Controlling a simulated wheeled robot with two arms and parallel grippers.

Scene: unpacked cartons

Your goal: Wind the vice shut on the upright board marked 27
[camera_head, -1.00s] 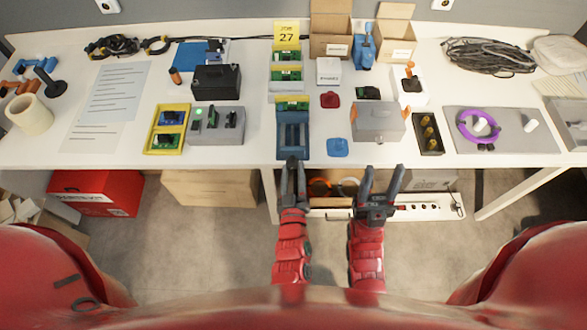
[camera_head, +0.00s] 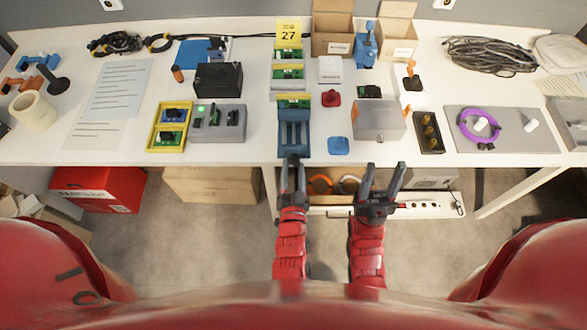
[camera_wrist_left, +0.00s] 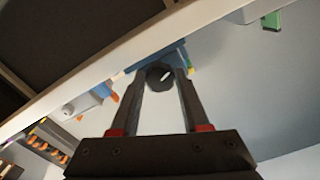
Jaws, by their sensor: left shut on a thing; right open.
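A blue vice (camera_head: 293,140) stands at the table's front edge, in the middle of the head view. A green board (camera_head: 294,103) with a yellowish strip stands at its back end; I cannot tell whether the jaws touch it. A yellow sign marked 27 (camera_head: 289,33) stands behind, in line with the vice. My left gripper (camera_head: 293,163) is at the vice's front end, shut on a dark round knob (camera_wrist_left: 159,75) with a white mark, seen between its fingers in the left wrist view. My right gripper (camera_head: 383,170) is open and empty, in front of the table edge.
More green boards in holders (camera_head: 288,74) stand behind the vice. A grey box with a lit green lamp (camera_head: 217,123) is to the left, a blue pad (camera_head: 338,146) and a grey box (camera_head: 379,122) to the right.

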